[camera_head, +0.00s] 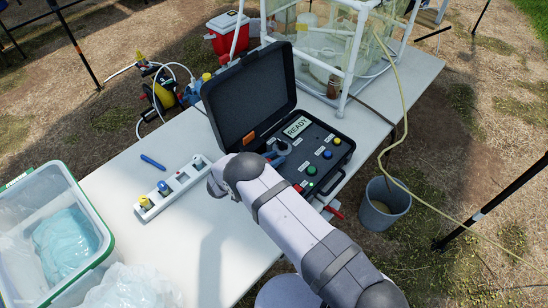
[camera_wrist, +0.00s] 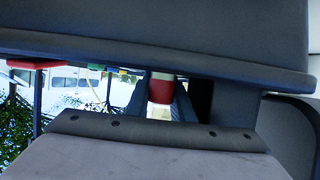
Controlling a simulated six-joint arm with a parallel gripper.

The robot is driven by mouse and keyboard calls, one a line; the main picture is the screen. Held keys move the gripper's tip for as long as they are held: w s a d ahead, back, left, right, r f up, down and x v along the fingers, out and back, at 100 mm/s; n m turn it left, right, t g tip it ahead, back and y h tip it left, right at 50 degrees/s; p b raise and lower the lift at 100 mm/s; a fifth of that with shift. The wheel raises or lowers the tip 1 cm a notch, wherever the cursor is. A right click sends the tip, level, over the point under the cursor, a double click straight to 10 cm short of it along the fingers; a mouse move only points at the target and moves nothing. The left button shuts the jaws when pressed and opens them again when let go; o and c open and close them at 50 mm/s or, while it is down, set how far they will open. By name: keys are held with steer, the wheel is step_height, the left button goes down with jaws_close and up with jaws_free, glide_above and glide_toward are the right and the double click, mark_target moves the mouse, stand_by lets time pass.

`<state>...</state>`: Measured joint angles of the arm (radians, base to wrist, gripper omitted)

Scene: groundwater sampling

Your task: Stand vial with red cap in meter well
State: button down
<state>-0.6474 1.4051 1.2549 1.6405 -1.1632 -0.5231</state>
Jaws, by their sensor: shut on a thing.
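The vial with red cap (camera_wrist: 160,90) shows in the wrist view between the two fingers of my gripper (camera_wrist: 162,104), which is shut on it. Its lower part is hidden. In the head view my gripper (camera_head: 279,149) is at the near left part of the open meter case (camera_head: 318,160), mostly behind my arm. The vial cannot be made out there. The meter's screen (camera_head: 297,126) reads READY. The meter well is not clearly visible, so I cannot tell whether the vial is in or above it.
A white rack (camera_head: 181,183) left of the case holds a blue-capped vial (camera_head: 164,187) and a yellow-capped vial (camera_head: 145,202). A blue pen (camera_head: 152,161) lies on the white table (camera_head: 205,245). The case lid (camera_head: 249,97) stands open behind. A clear bin (camera_head: 100,262) is at left.

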steer(key=shift+f, duration=0.2)
steer(key=c, duration=1.8)
jaws_free()
steer(key=shift+r, duration=0.15)
steer(key=shift+r, duration=0.15)
steer(key=b+v, duration=0.3)
steer(key=v, duration=0.9)
